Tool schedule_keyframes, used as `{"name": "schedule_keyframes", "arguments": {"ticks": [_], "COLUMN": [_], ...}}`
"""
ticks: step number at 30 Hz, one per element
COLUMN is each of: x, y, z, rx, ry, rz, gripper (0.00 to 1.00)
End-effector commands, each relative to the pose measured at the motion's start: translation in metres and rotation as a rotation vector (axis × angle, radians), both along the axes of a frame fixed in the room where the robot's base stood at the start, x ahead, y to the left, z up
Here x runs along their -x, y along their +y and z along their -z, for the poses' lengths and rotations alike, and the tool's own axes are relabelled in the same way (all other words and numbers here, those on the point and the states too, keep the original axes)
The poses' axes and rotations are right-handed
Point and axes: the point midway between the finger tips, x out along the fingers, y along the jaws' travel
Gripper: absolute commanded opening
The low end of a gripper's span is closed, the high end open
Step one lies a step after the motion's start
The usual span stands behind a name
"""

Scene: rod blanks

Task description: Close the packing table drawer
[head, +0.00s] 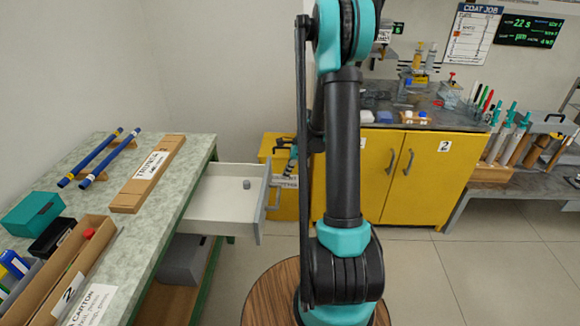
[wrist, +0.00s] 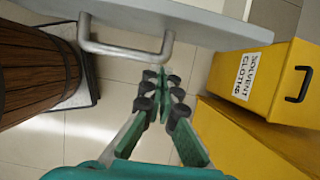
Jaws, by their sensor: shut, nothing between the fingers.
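The packing table (head: 112,232) stands at the left with its white drawer (head: 212,196) pulled out to the right. A small grey cylinder (head: 246,184) lies in the drawer. The drawer's front panel and grey bar handle (wrist: 125,50) show at the top of the wrist view. My gripper (wrist: 160,78) is shut and empty, its fingertips close to the right end of the handle in that view. I cannot tell whether they touch it. In the head view my gripper (head: 290,160) is small, partly behind my arm, beyond the drawer front.
A yellow bin (wrist: 255,75) labelled for solvent cloths stands close to the right of my gripper in the wrist view. A yellow cabinet (head: 420,175) stands at the back. Floor is clear at right.

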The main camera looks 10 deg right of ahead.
Motion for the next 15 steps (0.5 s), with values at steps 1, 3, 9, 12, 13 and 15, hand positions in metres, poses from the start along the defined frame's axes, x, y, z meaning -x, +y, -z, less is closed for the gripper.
{"name": "schedule_keyframes", "arguments": {"ticks": [1,3,9,12,13,15], "x": [-0.001,-0.003,-0.010,-0.013,-0.014,-0.015], "y": [0.004,0.008,0.033,0.041,0.043,0.046], "z": [0.009,0.020,0.026,0.026,0.026,0.026], "rx": [0.000,0.000,0.000,0.000,0.000,0.000], "ry": [0.000,0.000,-0.001,-0.001,-0.001,-0.001], "rz": [-0.002,-0.002,-0.004,-0.003,-0.003,-0.002], "gripper": [0.00,0.00,0.00,0.00,0.00,0.00]}}
